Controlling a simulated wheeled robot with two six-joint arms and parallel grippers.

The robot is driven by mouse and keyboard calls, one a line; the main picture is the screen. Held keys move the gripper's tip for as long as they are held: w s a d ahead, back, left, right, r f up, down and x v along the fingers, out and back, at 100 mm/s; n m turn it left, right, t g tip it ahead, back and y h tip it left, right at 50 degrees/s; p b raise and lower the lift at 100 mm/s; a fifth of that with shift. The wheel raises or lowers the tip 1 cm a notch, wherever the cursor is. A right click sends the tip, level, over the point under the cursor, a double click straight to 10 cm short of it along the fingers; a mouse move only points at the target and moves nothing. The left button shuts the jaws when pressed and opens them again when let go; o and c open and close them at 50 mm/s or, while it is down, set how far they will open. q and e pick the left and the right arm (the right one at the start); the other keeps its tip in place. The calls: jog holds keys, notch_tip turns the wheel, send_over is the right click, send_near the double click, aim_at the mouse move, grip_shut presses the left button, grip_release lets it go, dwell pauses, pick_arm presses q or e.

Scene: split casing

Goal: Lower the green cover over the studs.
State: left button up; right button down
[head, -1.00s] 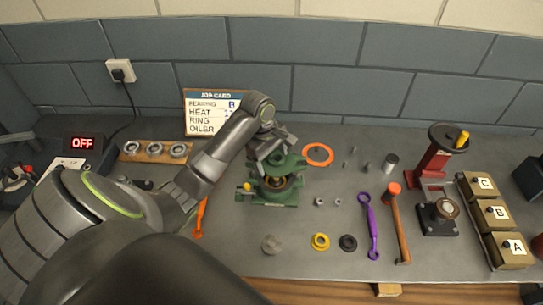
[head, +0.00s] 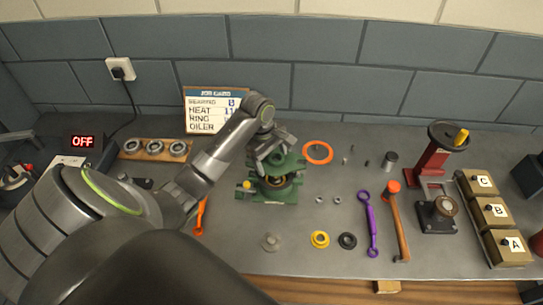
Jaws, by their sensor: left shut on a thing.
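The green cover (head: 289,162) is in the grip of my left gripper (head: 272,160), which is shut on it. It sits directly above the green lower casing (head: 273,195), with a dark gap showing between the two at the front. A brass-coloured ring shows inside the lower casing. The studs are too small or too hidden for me to make out, and I cannot tell whether the cover touches them. My right gripper is not in view.
An orange ring (head: 318,152), a purple spanner (head: 371,225), a mallet (head: 397,220) and a red press (head: 436,175) lie or stand to the right. A yellow ring (head: 320,239) and black ring (head: 347,241) lie in front. Boxes (head: 496,211) stand far right.

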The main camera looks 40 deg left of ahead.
pick_arm(q)
jog(key=shift+f+b, duration=0.35)
jog(key=shift+f, duration=2.55)
jog(key=shift+f+p, duration=0.2)
jog(key=shift+p, duration=0.3)
jog(key=o, duration=1.6)
jog(key=shift+s+f, duration=0.1)
jog(key=shift+f, duration=0.05)
notch_tip(320, 180, up, 3)
jog(key=p, duration=0.3)
jog(key=shift+p, duration=0.35)
jog(key=shift+r, duration=3.8)
